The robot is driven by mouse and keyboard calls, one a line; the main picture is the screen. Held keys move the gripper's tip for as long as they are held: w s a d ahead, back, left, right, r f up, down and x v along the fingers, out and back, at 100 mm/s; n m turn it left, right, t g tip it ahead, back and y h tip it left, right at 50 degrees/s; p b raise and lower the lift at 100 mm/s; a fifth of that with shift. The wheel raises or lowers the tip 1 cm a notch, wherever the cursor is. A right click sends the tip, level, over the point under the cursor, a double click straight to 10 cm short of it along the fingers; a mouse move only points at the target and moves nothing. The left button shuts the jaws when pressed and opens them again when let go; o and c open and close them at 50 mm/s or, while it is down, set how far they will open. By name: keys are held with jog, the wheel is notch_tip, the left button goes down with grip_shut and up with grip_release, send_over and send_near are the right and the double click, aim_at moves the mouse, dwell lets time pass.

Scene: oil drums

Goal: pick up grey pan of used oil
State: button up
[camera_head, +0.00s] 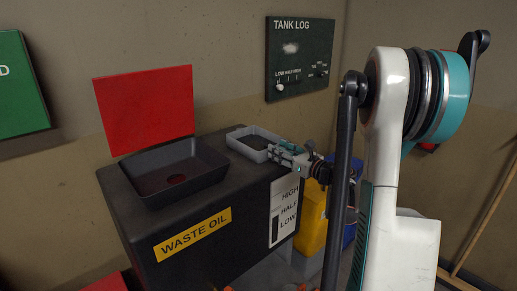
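The grey pan (236,143) is a small light-grey tray with dark contents. It sits on or just above the right part of the black waste oil tank's top (231,167) and looks about level. My gripper (279,149) is at the pan's right, near corner, overlapping its rim. Its fingers are small here, and I cannot tell whether they grip the rim or only lie beside it. The pan's right side is partly hidden by the gripper.
A black basin (205,166) with a reddish drain is on the tank's left, a red panel (144,105) upright behind it. The tank's front has a yellow label and level gauge. A yellow container (311,222) stands right of it. A tank log board (300,57) hangs behind.

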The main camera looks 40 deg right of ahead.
grip_shut()
jog(key=shift+r, duration=0.15)
